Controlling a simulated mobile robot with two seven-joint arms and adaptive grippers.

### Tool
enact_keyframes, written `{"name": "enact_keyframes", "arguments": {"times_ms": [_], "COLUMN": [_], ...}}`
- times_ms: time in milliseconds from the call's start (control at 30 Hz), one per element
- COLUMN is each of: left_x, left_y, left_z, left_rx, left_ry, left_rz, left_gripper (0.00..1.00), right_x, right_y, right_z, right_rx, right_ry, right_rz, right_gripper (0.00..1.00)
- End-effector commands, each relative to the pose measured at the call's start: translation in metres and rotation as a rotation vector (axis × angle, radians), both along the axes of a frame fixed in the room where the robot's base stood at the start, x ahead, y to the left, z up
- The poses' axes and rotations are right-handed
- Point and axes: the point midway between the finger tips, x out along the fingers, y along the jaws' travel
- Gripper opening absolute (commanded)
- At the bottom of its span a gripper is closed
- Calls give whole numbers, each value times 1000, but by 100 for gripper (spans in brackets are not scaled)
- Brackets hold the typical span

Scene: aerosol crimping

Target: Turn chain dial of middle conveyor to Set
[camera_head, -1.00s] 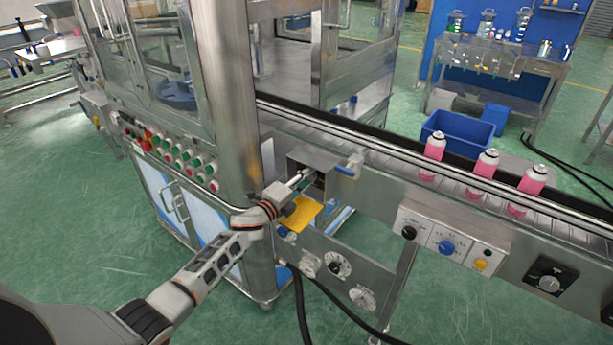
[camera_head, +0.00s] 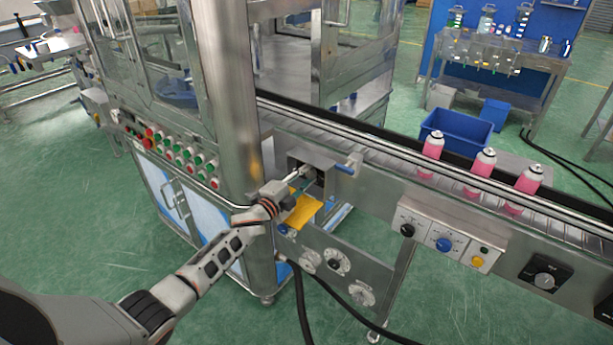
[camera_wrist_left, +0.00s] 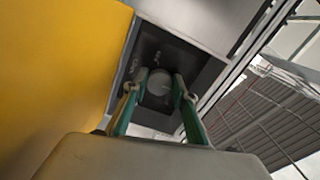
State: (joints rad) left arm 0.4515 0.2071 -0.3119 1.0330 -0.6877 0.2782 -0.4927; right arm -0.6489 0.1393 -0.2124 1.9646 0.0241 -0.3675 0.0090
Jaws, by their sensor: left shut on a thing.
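The chain dial (camera_wrist_left: 159,83) is a round grey knob on a dark plate with pale markings, too blurred to read. It sits inside a recessed metal box (camera_head: 322,166) on the conveyor's side, with a yellow flap (camera_head: 304,212) hanging open below. My left gripper (camera_head: 308,178) reaches into this box. In the left wrist view its two green-sided fingers (camera_wrist_left: 157,92) are shut on the dial, one on each side. In the head view the dial is mostly hidden by the gripper and box. My right gripper is out of view.
The conveyor carries pink cans (camera_head: 485,160) behind a metal rail. A control panel with black, blue and yellow knobs (camera_head: 444,245) and a black dial box (camera_head: 543,280) project from its side.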

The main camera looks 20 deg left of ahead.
Motion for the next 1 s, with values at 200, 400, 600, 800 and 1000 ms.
{"name": "enact_keyframes", "arguments": {"times_ms": [200,400,600,800,1000], "left_x": [-1,0,-1,-14,-45], "left_y": [-1,-1,0,6,16], "left_z": [-1,-1,0,-1,-2], "left_rx": [0,1,1,4,5], "left_ry": [1,0,0,0,1], "left_rz": [-1,-1,0,0,-2], "left_gripper": [32,44,44,44,44], "right_x": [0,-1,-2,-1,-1], "right_y": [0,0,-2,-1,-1], "right_z": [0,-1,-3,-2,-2], "right_rx": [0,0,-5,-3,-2], "right_ry": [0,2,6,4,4], "right_rz": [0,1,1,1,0], "right_gripper": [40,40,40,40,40]}}
